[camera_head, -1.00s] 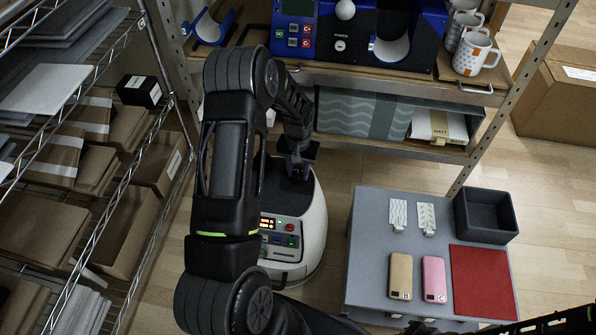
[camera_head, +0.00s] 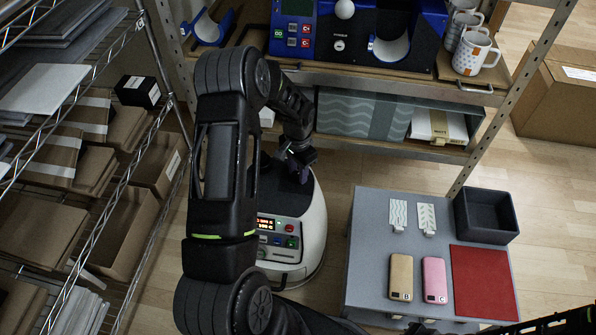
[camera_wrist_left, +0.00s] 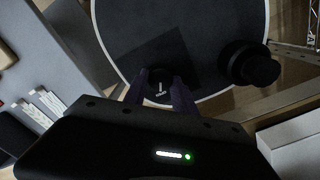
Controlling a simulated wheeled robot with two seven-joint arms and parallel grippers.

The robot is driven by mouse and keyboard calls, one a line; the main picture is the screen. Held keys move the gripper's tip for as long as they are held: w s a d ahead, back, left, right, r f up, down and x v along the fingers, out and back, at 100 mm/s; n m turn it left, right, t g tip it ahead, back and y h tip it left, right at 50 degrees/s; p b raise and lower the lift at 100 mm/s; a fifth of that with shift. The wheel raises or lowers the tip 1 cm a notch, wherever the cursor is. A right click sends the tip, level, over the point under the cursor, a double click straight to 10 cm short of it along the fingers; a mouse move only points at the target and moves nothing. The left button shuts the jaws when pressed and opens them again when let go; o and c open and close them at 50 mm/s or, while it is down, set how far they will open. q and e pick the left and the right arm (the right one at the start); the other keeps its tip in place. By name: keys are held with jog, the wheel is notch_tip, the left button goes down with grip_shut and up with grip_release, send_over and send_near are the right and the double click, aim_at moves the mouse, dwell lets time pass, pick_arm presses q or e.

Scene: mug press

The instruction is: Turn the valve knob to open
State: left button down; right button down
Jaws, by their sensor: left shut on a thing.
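The white machine (camera_head: 313,235) with a dark round top stands on the floor below the shelf. Its front panel (camera_head: 278,232) has a lit display and coloured buttons. My left gripper (camera_head: 299,170) reaches down to its top. In the left wrist view the gripper (camera_wrist_left: 160,90) has its two fingers on either side of the dark valve knob (camera_wrist_left: 160,88), shut on it. A pale line mark shows on the knob. A second, larger black knob-like part (camera_wrist_left: 250,65) stands to the right on the same top. In the head view my arm and gripper hide the valve knob. My right gripper is not in view.
A wire rack (camera_head: 100,215) with boxes stands at the left. Above is a shelf (camera_head: 400,82) with a blue machine (camera_head: 300,30) and mugs (camera_head: 475,55).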

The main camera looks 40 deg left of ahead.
pick_arm(q)
jog(key=c, duration=1)
grip_release()
jog(key=shift+r, duration=0.1)
notch_tip(320, 180, up, 8)
jog(key=shift+f+p, duration=0.15)
jog(key=shift+p, duration=0.55)
